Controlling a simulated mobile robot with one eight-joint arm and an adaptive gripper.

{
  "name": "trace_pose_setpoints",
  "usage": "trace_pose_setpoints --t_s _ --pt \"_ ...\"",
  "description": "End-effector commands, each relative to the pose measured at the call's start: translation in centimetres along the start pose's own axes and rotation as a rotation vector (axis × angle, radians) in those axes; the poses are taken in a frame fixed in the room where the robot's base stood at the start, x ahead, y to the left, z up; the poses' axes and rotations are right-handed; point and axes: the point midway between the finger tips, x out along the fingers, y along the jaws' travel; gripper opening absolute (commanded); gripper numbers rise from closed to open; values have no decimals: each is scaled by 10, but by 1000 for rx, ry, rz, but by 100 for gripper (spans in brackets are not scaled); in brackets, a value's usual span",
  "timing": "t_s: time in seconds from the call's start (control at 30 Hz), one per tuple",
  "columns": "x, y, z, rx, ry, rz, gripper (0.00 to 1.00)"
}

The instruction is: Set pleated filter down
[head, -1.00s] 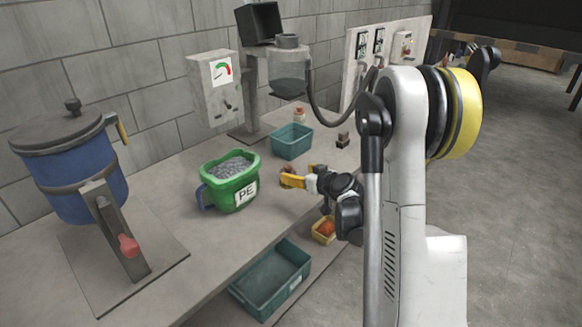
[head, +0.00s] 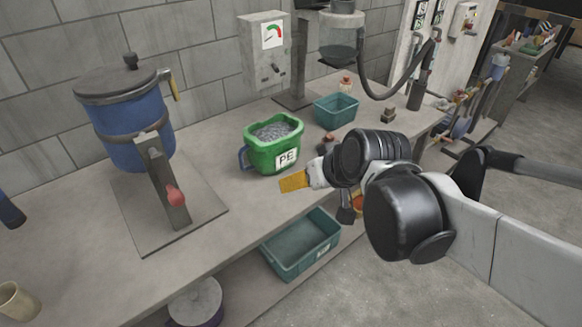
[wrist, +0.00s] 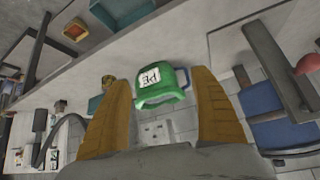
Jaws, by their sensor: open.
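My gripper (head: 295,182) is open, its yellow fingers out over the worktop's front edge, in front of the green tub. In the wrist view its two fingers (wrist: 161,78) are spread wide with nothing held between them; the green tub shows beyond the gap. A small reddish-brown object (head: 327,142), perhaps the pleated filter, stands on the worktop right of the tub, partly hidden behind my gripper. In the wrist view a small brown object (wrist: 108,80) shows by the left finger. Its pleats are too small to make out.
The green PE tub (head: 262,157) holds grey granules. A teal bin (head: 335,112) and small dark block (head: 388,115) stand behind my gripper. A blue lidded vessel (head: 130,130) stands left. Another teal bin (head: 300,245) is below. Bare worktop (head: 225,170) lies left of the tub.

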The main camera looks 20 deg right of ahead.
Motion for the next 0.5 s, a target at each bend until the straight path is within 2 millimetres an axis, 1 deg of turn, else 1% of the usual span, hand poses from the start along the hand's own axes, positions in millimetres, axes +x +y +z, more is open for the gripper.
trace_pose_setpoints --t_s 0.03,0.1,0.2,0.33,0.5 --pt "-13 -8 17 -4 -24 10 73" --pt "-27 -14 36 -1 -51 33 73" --pt "-41 -16 57 4 -76 62 73" --pt "-49 -16 70 9 -91 83 73" --pt "-51 -16 73 11 -94 88 73"
